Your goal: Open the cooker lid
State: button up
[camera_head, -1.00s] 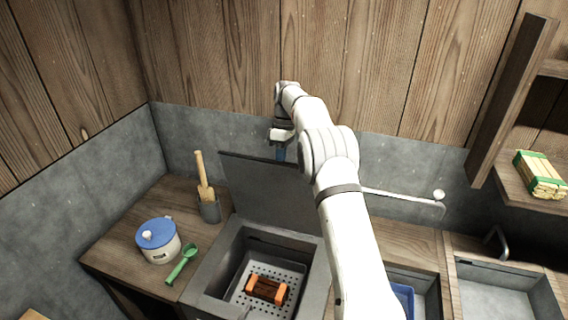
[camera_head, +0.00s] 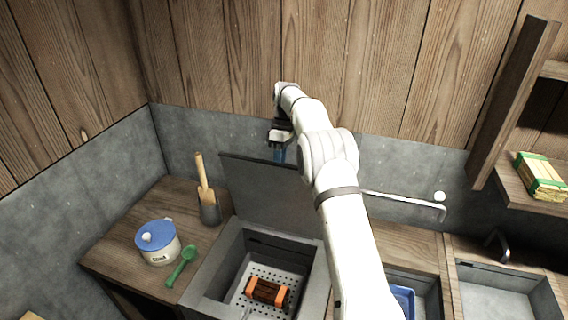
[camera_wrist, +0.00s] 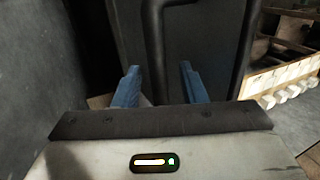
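The cooker (camera_head: 207,284) is a grey box with its dark lid (camera_head: 262,195) raised, standing nearly upright and leaning back towards the wall. Inside is a perforated tray (camera_head: 245,300) with a brown and orange item (camera_head: 266,291). My gripper (camera_head: 279,157) is at the lid's top edge, its blue fingertips partly hidden there. In the wrist view my gripper (camera_wrist: 160,68) has its two blue fingers well apart with nothing held between them. A dark panel, likely the lid (camera_wrist: 205,45), and black bars (camera_wrist: 155,50) show beyond them. Contact with the lid cannot be told.
Left of the cooker on the wooden counter are a blue-lidded jar (camera_head: 158,245), a green scoop (camera_head: 181,266) and a grey holder with a wooden-handled tool (camera_head: 208,207). A white rail (camera_head: 405,200) and a sink (camera_head: 500,298) are at right. The walls are close behind.

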notch_tip(320, 180, up, 9)
jog(key=shift+d+r, duration=0.1)
jog(key=shift+r, duration=0.3)
jog(key=shift+s+r, duration=0.1)
jog(key=s+d+r+m+t+b, duration=0.2)
jog(key=s+d+r+m, duration=0.15)
jog(key=s, duration=0.55)
jog(key=s+d+r+m+t+b, duration=0.2)
jog(key=s+d+m+b, duration=0.15)
jog(key=s, duration=0.55)
jog(key=s+d+f+m+t+b, duration=0.1)
jog(key=s+f+m, duration=0.1)
jog(key=s+f, duration=0.2)
jog(key=s+d+f+m+t+h+b, duration=0.1)
jog(key=s+f, duration=0.4)
jog(key=s, duration=0.6)
jog(key=s+d+f+m+t, duration=0.1)
jog(key=s+f+m, duration=0.2)
jog(key=s+f, duration=0.2)
jog(key=s, duration=0.3)
jog(key=shift+s+d+m+b, duration=0.2)
jog(key=shift+m+b, duration=0.1)
jog(key=shift+b, duration=0.1)
